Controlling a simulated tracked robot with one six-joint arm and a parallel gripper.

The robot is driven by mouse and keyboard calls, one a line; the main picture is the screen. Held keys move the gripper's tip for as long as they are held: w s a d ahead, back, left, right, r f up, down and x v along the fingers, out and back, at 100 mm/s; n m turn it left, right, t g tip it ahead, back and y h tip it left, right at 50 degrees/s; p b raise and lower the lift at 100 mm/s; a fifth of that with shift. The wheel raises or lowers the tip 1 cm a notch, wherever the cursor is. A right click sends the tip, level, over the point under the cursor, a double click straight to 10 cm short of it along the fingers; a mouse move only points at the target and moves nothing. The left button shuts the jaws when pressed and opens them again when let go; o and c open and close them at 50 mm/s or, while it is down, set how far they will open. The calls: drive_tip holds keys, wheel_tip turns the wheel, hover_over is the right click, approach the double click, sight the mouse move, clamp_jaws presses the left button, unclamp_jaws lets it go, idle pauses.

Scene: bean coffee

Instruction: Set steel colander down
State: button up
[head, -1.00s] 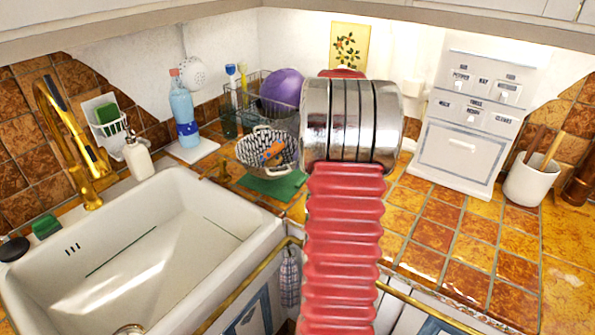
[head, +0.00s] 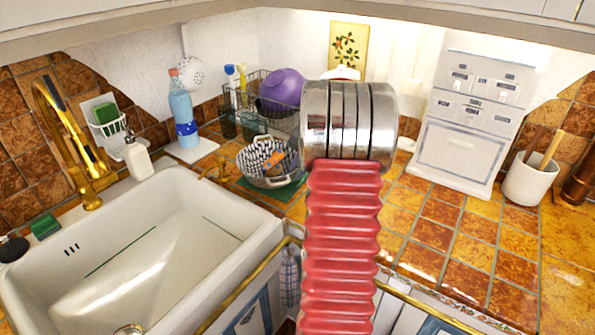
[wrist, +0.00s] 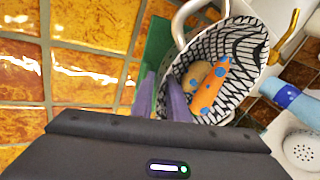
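The steel colander (head: 268,180) has looped handles and a black-and-white patterned inside. It stands at the back of the counter in the head view, over a green mat (head: 292,189); I cannot tell if its base touches the mat. In the wrist view the colander (wrist: 240,62) holds an orange item with blue spots (wrist: 210,92) and a tan rounded item (wrist: 194,74). My gripper (wrist: 163,98) has its two purple fingers at the colander's near rim, one each side of the wall, and looks shut on it. In the head view my arm hides the gripper.
A wire dish rack (head: 270,118) with a purple bowl (head: 285,86) stands right behind the colander. A blue bottle (head: 183,115) is to the left, beyond the sink (head: 150,255). The tiled counter (head: 440,220) to the right is clear up to a white cabinet (head: 464,140).

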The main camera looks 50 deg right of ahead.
drive_tip(key=shift+o, duration=0.8)
drive_tip(key=shift+r, duration=0.1)
drive_tip(key=v, duration=1.2)
drive_tip(key=w+a+r+n, duration=0.1)
drive_tip(key=a+r+n, duration=0.15)
drive_tip(key=a, duration=1.15)
drive_tip(key=w+a+r+n, duration=0.15)
drive_tip(key=a+n, duration=0.25)
drive_tip(key=a, duration=1)
drive_tip(key=s+a+f+n, duration=0.1)
drive_tip(key=s+a+n, duration=0.3)
drive_tip(key=s+a, duration=0.3)
drive_tip(key=s+a+f+n, duration=0.2)
drive_tip(key=s+a+n, duration=0.2)
drive_tip(key=s+a, duration=0.3)
drive_tip(key=shift+a+f+t, duration=0.3)
drive_tip(key=shift+a, duration=2.55)
